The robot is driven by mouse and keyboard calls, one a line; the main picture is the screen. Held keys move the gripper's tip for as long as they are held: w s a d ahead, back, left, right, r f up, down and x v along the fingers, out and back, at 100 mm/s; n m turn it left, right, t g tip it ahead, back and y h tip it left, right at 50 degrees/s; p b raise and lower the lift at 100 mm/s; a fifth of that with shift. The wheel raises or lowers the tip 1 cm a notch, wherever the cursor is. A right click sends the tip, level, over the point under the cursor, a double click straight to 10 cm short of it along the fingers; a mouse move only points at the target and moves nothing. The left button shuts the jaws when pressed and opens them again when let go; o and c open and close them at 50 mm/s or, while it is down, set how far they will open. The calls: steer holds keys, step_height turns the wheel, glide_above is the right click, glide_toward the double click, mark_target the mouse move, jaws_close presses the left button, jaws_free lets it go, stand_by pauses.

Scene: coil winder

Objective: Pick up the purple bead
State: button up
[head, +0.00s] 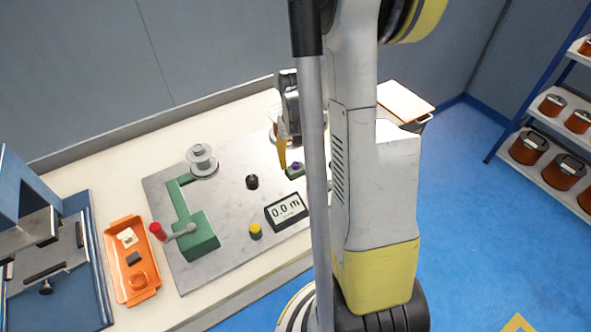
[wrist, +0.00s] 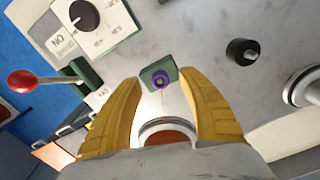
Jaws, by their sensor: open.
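The purple bead (wrist: 159,80) sits on a small green block (wrist: 147,72) on the grey plate, with a dark centre facing up. In the head view the bead (head: 296,166) shows small, just right of my gripper's yellow fingers. My gripper (wrist: 160,76) is open and empty. In the wrist view its fingertips stand either side of the green block and bead. In the head view my gripper (head: 283,158) hangs close by the block; I cannot tell its exact height. My arm hides part of the plate to the right.
An orange tray (head: 145,295) lies left. A copper-coloured round part (wrist: 166,136) shows between my fingers.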

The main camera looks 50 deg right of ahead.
mark_target(298, 168)
steer(key=shift+f, duration=0.75)
steer(key=shift+r, duration=0.1)
steer(key=c, duration=0.9)
steer(key=shift+r, duration=0.15)
steer(key=shift+r, duration=0.35)
steer(key=r+p, duration=0.1)
steer(key=r, duration=0.1)
steer(key=r+p, duration=0.1)
steer(key=r, duration=0.1)
steer(key=shift+s+d+p, duration=0.15)
steer(key=shift+s+p, duration=0.1)
steer(key=shift+p, duration=0.05)
steer(key=s+d+r+p, duration=0.3)
steer(key=s+d+r, duration=0.2)
steer(key=s, duration=0.4)
steer(key=shift+s+r, duration=0.4)
steer(key=shift+r, duration=0.1)
